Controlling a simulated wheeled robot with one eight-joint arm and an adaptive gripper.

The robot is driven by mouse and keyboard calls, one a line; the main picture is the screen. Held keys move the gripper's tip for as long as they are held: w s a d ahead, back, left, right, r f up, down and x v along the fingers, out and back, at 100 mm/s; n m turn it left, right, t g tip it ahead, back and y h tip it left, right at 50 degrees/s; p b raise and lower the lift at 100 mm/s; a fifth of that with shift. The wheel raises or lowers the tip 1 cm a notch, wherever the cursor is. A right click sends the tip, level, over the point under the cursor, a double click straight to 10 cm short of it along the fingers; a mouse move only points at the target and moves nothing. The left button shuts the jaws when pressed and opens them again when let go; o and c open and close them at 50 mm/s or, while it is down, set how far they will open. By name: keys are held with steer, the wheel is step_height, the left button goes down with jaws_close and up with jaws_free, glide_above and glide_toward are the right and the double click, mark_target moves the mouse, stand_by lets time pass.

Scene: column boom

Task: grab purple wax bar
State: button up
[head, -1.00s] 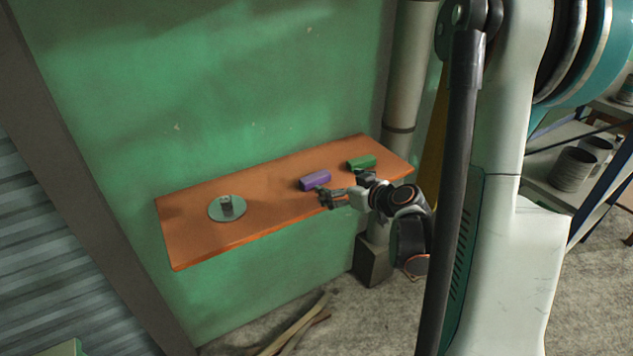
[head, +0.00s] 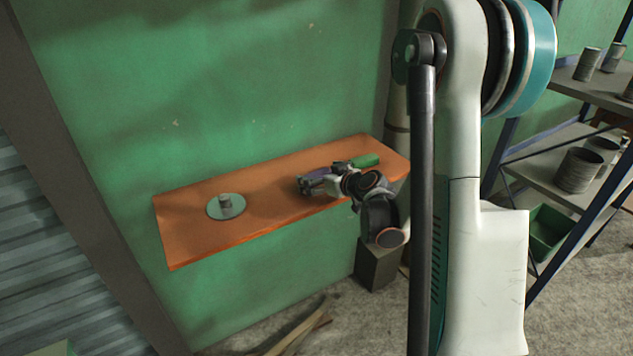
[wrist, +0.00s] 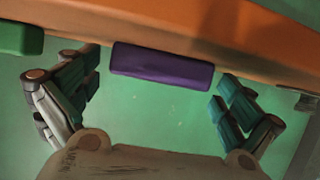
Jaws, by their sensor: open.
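The purple wax bar (head: 317,174) lies on the orange shelf (head: 190,235) against the green wall. In the head view my gripper (head: 308,185) is at the bar and hides most of it. In the wrist view the purple wax bar (wrist: 162,65) shows whole, lengthwise across the upper middle. My gripper (wrist: 155,78) is open there, one finger left of the bar and one right, with a gap at each end. Nothing is held. I cannot tell the height of the fingers over the shelf.
A green bar (head: 365,161) lies on the shelf just right of my gripper; it also shows at the wrist view's left edge (wrist: 20,38). A round plate (head: 214,212) with a small grey object (head: 225,201) is on the left. The shelf between plate and gripper is clear.

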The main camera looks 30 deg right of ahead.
steer(key=c, duration=1.1)
steer(key=shift+r, duration=0.1)
